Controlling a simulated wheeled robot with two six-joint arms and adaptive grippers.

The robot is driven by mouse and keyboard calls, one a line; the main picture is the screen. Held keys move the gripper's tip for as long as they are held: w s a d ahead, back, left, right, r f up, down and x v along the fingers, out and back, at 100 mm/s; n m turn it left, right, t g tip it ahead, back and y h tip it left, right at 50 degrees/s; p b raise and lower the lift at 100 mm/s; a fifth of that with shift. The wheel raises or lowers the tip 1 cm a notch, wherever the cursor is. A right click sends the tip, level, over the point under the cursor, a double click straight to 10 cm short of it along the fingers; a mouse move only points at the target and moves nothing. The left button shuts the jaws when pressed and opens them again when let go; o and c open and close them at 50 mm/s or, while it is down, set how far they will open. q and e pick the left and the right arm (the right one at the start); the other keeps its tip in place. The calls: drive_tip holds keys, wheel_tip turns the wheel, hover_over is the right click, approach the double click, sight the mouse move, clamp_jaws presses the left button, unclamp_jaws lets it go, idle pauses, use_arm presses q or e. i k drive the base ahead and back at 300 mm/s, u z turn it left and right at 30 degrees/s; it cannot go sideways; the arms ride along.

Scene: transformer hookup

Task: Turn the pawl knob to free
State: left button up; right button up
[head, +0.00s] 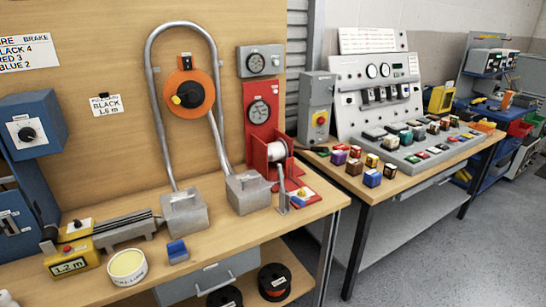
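Several knobs are in view and no readable label marks one as the pawl knob. A black knob (26,133) sits on a white dial plate on the blue box at the left. A knob with a yellow part and dark centre (187,95) sits on the orange disc (203,80) on the back panel. A small yellow knob (301,194) is on a plate at the front of the red spool stand (258,148). Its setting is too small to read. Neither of my grippers shows in the head view.
Two grey blocks (184,212) joined by a tall grey pipe loop stand on the wooden bench. A yellow length counter (72,262), a cream tub (127,266) and a small blue block (177,251) lie in front. A control console (385,92) stands on the right bench.

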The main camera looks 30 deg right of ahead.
sight(301, 193)
drive_tip(key=z, duration=2.75)
drive_tip(key=i, duration=2.6)
drive_tip(key=u, duration=2.1)
